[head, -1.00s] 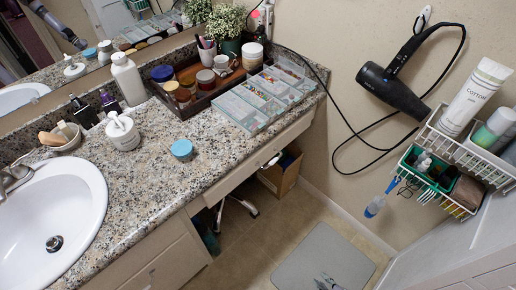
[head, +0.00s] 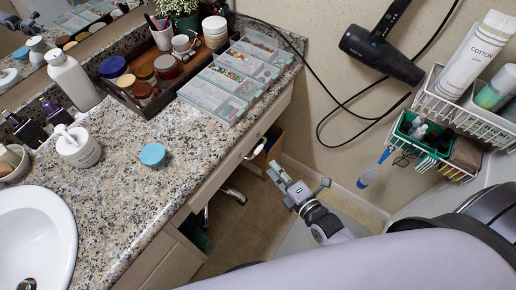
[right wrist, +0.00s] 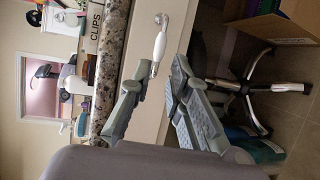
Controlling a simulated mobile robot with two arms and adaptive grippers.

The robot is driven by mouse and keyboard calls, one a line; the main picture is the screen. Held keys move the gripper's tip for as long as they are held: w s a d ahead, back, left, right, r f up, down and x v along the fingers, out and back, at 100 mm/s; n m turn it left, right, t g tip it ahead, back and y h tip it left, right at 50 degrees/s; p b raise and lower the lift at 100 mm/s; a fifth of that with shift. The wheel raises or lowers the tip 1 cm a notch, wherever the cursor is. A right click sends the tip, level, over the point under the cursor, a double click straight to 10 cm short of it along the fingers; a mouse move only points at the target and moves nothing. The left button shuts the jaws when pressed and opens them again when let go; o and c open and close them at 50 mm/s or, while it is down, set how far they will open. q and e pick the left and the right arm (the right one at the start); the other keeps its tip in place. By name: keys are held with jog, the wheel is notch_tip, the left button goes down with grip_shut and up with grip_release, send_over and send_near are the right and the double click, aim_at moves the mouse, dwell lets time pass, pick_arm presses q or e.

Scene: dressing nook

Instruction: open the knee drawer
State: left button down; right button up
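The knee drawer (head: 232,164) is a pale front under the granite counter's edge and looks shut. Its small light handle (head: 257,149) is near the right end. In the right wrist view the drawer front (right wrist: 142,52) is close, with the white handle (right wrist: 159,46) just beyond the fingertips. My right gripper (head: 296,186) is to the right of and below the handle in the head view. In the right wrist view it (right wrist: 152,84) is open and empty, its fingers apart and the handle ahead of the gap. My left gripper is not in view.
A hair dryer (head: 380,55) and wire basket (head: 455,112) hang on the right wall.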

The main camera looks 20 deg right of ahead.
aim_at(258, 149)
jog(key=x, duration=1)
jog(key=shift+w+b, duration=0.15)
jog(key=shift+b, duration=0.25)
grip_shut()
